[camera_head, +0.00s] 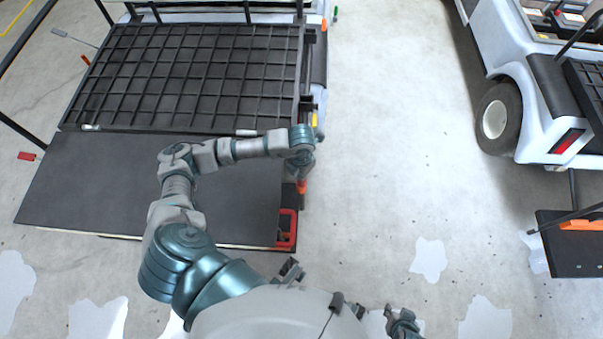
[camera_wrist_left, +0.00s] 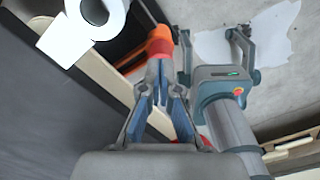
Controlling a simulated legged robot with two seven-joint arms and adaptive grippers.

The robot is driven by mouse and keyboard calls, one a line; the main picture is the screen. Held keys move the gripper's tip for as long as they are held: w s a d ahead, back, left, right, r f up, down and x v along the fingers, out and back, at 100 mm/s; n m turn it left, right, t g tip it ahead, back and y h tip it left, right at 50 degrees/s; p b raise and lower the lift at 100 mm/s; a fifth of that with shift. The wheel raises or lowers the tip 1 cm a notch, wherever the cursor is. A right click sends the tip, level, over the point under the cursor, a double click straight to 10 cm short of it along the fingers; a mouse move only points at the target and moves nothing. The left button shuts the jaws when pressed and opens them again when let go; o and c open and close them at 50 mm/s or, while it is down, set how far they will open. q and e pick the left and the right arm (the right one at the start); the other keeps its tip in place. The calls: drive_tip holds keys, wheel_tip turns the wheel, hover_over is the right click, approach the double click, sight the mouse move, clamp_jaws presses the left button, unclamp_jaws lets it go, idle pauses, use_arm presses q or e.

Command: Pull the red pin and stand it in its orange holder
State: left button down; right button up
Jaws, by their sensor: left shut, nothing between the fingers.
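My left gripper (camera_head: 302,176) points down at the right edge of the dark cart platform (camera_head: 130,185). In the left wrist view its blue-padded fingers (camera_wrist_left: 162,92) are together and empty. An orange and red rounded piece (camera_wrist_left: 158,42) stands just beyond the fingertips; it also shows below the gripper in the head view (camera_head: 301,187). I cannot tell whether it is the pin, the holder or both, nor whether the fingers touch it. My right gripper (camera_head: 400,321) is low in the head view; in the left wrist view its fingers (camera_wrist_left: 212,48) are spread apart.
A red bracket (camera_head: 287,230) sits at the platform's front right corner. A black grid rack (camera_head: 195,70) lies behind the platform. A white cart (camera_head: 545,80) with a black wheel stands at the right. Open concrete floor lies between them.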

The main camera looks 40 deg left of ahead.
use_arm(q)
drive_tip(key=shift+r+p, duration=1.2)
drive_tip(key=shift+r, duration=0.7)
wheel_tip(320, 180, up, 10)
drive_tip(key=shift+r, duration=0.25)
